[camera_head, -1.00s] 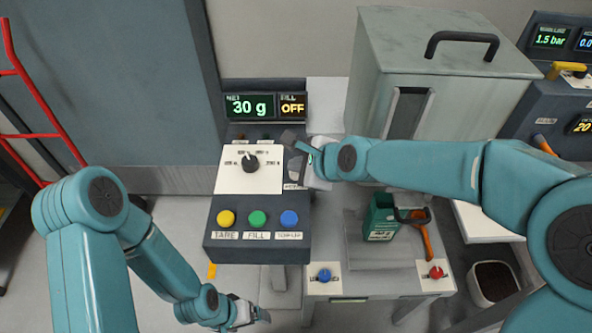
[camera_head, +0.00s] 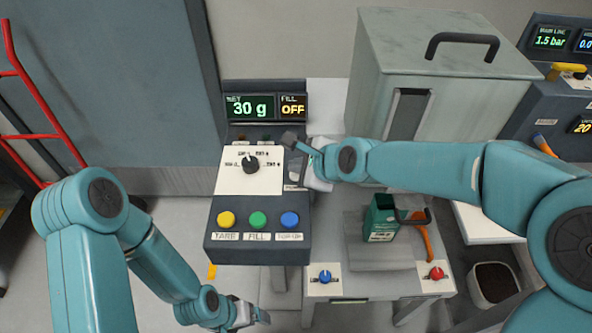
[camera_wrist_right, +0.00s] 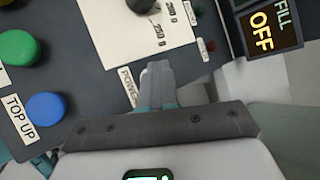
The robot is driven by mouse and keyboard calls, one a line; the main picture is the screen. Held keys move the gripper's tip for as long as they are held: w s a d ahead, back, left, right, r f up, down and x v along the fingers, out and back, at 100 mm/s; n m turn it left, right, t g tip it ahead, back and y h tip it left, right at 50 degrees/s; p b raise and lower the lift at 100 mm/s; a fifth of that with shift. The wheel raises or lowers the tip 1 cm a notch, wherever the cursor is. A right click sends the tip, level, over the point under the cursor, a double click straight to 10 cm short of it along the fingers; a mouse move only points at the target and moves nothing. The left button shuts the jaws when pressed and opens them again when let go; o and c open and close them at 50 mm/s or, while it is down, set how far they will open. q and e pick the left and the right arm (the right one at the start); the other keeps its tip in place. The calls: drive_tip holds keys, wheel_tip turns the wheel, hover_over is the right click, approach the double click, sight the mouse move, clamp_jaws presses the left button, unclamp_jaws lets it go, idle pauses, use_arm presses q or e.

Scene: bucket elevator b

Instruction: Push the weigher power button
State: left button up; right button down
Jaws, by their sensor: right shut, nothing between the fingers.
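The weigher is a dark console with a lit display (camera_head: 250,106) reading 30 g and FILL OFF. Its sloped face has a white dial plate (camera_head: 232,180) with a black knob. In the right wrist view a partly covered label starting "POWE" (camera_wrist_right: 128,88) is beside my fingers. The power button itself is not visible; my gripper covers that area. My right gripper (camera_head: 291,140) is shut and empty over the right edge of the panel; its fingertips (camera_wrist_right: 157,70) show close to the dial plate. I cannot tell whether they touch the panel. My left gripper (camera_head: 262,316) hangs low, away from the console.
Yellow, green and blue buttons (camera_head: 258,220) line the console's front. A green container (camera_head: 381,219) stands on the table to the right, near a blue and a red knob. A large grey hopper (camera_head: 440,90) rises behind my right arm.

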drive_tip(key=shift+f, duration=0.1)
idle(0.5)
drive_tip(key=shift+s+f+b, duration=0.1)
drive_tip(key=shift+f+b, duration=0.2)
drive_tip(key=shift+f, duration=0.1)
drive_tip(key=shift+r+p, duration=0.3)
drive_tip(key=shift+p, duration=0.25)
wheel_tip(320, 180, up, 6)
drive_tip(key=p, duration=0.6)
drive_tip(key=shift+r, duration=0.15)
